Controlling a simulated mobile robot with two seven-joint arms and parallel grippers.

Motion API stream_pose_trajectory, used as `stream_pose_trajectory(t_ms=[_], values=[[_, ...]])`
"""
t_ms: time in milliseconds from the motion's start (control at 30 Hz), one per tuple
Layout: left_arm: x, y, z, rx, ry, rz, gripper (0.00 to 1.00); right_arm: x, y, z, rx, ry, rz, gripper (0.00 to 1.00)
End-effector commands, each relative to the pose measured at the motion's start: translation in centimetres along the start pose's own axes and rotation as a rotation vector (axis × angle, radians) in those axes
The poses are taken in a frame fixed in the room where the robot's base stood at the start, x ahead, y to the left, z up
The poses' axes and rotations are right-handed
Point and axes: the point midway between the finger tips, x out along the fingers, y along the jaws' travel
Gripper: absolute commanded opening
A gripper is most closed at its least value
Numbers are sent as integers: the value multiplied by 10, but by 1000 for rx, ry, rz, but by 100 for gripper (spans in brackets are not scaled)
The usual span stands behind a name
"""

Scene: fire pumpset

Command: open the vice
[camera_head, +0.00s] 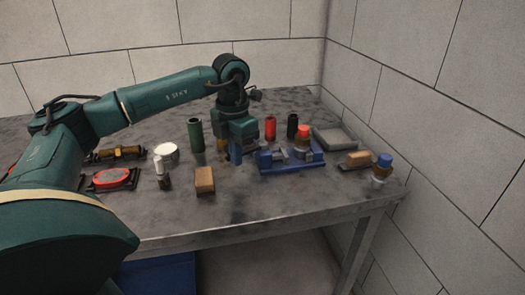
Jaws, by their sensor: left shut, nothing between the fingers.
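The blue vice (290,163) stands on the right part of the grey workbench (255,212). A small red-topped cylinder (303,139) shows at its jaws; I cannot tell whether it is clamped or stands behind. The gap between the jaws is too small to judge. My left gripper (236,158) points down just left of the vice, shut and empty. Its fingertips are small and partly lost among nearby items, so I cannot tell whether they touch the vice's left end. My right gripper is not in view.
A green cylinder (195,134) stands left of the gripper, a red one (270,128) behind the vice. A tan block (204,181) lies in front. A grey tray (335,138) and blue-capped bottle (382,167) are right. The front bench strip is clear; walls close the back and right.

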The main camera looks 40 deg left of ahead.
Motion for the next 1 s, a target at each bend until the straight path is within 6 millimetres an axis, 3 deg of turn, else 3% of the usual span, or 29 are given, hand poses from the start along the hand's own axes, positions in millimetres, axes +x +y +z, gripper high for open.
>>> stream_pose_trajectory(t_ms=[1000], values=[[0,25,-1,-4,3,4,0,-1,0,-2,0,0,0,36]])
